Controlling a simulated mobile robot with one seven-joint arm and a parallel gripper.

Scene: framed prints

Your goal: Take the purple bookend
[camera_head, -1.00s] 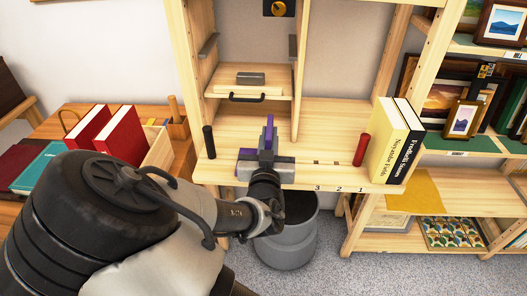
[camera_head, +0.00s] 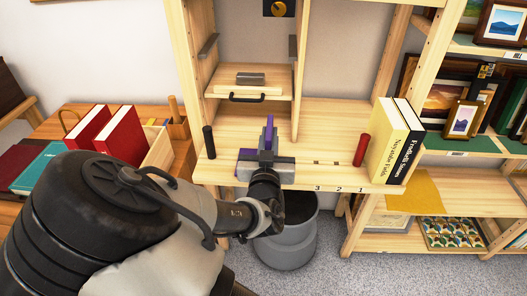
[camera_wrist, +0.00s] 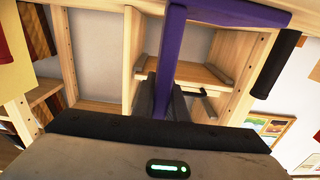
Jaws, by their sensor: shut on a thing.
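The purple bookend (camera_head: 269,133) is at the front of the wooden shelf board, left of its middle, with an upright part and a lower part showing. My gripper (camera_head: 265,157) is shut on it, and the jaws hide part of it. In the wrist view the purple bookend (camera_wrist: 174,50) runs from the top edge down between the dark fingers (camera_wrist: 165,100). A wide purple part spans the top of that view. I cannot tell whether the bookend touches the board.
A black cylinder (camera_head: 209,142) stands left of my gripper on the shelf board (camera_head: 335,120). A red cylinder (camera_head: 361,150) and two upright books (camera_head: 394,142) stand right. A grey bin (camera_head: 287,240) is below. The board behind the gripper is clear.

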